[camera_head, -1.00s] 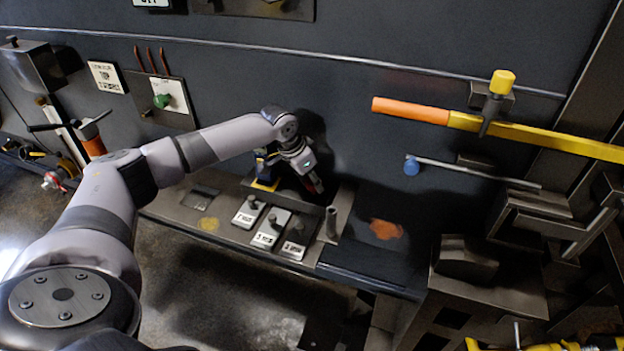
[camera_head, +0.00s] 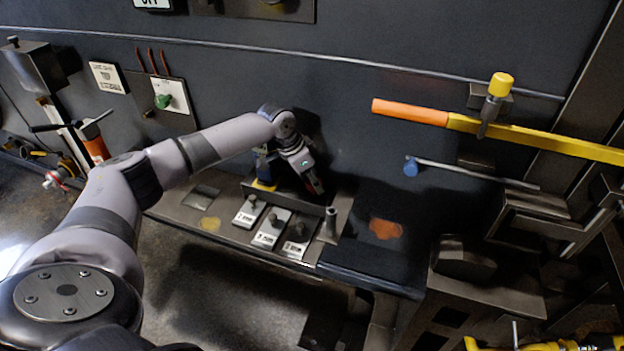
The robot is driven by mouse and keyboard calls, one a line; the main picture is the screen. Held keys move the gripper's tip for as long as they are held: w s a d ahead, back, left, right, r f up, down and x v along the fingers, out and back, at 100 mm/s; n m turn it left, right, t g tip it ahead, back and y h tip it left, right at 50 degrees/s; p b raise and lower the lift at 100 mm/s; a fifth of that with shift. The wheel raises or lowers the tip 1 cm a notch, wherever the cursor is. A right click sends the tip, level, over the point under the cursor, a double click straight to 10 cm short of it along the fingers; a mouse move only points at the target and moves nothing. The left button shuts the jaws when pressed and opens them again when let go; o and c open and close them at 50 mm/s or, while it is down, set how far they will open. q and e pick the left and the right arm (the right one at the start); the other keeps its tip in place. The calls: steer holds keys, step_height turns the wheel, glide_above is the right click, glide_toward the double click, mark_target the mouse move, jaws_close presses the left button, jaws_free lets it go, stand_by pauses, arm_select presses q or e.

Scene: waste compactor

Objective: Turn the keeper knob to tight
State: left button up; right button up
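Two knobs show in the head view, and I cannot tell for certain which is the keeper knob. A yellow-capped knob (camera_head: 501,85) stands on a dark post at the yellow bar with an orange grip (camera_head: 410,111), at the upper right. A green knob (camera_head: 162,101) sits on a white labelled plate at the upper left; its lettering is too small to read. My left gripper (camera_head: 316,187) points down at a dark tray behind the labelled blocks, well away from both knobs. Its fingers are small and dark, so their opening is unclear. My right gripper is out of view.
Several labelled blocks with pegs (camera_head: 271,229) stand on the ledge beside an upright metal tube (camera_head: 330,224). Dark brackets (camera_head: 540,218) crowd the right side. The wall between the knobs is mostly clear.

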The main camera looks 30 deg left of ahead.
arm_select(q)
steer(key=v, duration=1.2)
steer(key=shift+f, duration=0.1)
stand_by(0.4)
